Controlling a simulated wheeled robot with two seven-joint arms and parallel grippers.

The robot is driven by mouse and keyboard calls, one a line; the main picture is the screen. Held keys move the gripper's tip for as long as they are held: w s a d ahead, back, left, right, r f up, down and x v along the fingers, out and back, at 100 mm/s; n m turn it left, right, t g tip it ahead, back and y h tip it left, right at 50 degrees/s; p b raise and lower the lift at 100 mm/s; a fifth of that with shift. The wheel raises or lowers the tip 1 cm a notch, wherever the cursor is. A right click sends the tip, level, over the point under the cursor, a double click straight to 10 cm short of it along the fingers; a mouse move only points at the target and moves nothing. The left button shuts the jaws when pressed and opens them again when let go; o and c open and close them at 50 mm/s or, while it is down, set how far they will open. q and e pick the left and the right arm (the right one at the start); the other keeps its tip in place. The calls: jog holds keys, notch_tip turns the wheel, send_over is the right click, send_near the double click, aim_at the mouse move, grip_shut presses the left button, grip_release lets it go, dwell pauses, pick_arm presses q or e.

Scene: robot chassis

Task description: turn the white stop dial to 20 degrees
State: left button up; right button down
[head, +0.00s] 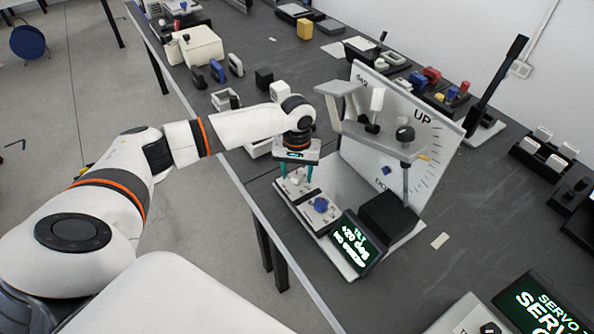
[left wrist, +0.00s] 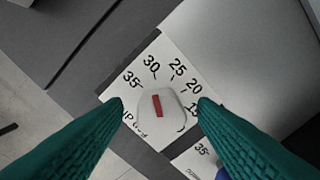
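The white stop dial (head: 297,179) sits on the white panel of the tilt device, below my left gripper (head: 296,172). In the left wrist view the dial (left wrist: 172,112) is a pale rounded knob with a red mark. The mark points up and slightly left, about at the printed 30; the 20 lies to its right. The teal fingers of my left gripper (left wrist: 160,104) stand open on either side of the dial, with gaps visible. Whether the tips reach down to the dial's level I cannot tell. My right gripper is not in view.
A blue dial (head: 320,205) sits beside the white one. A tilted white scale board (head: 385,130) marked UP and a grey bracket (head: 365,133) stand close to the right of my gripper.

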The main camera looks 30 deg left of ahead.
pick_arm(q)
jog(key=c, duration=0.9)
jog(key=shift+r+m+p, duration=0.2)
jog(key=shift+m+p, duration=0.3)
jog(key=shift+p, duration=0.3)
jog(key=m+p, duration=0.3)
jog(key=shift+r+p, duration=0.1)
jog(key=shift+p, duration=0.2)
jog(key=shift+m+p, duration=0.7)
jog(key=shift+m, duration=0.2)
jog(key=m+p, duration=0.2)
jog(key=m, duration=0.2)
jog(key=shift+m, duration=0.3)
jog(key=m, duration=0.1)
jog(key=m+p, duration=0.1)
jog(key=shift+f+m, duration=0.2)
jog(key=shift+m, duration=0.1)
jog(key=shift+m+p, duration=0.35)
jog(key=shift+m, duration=1.05)
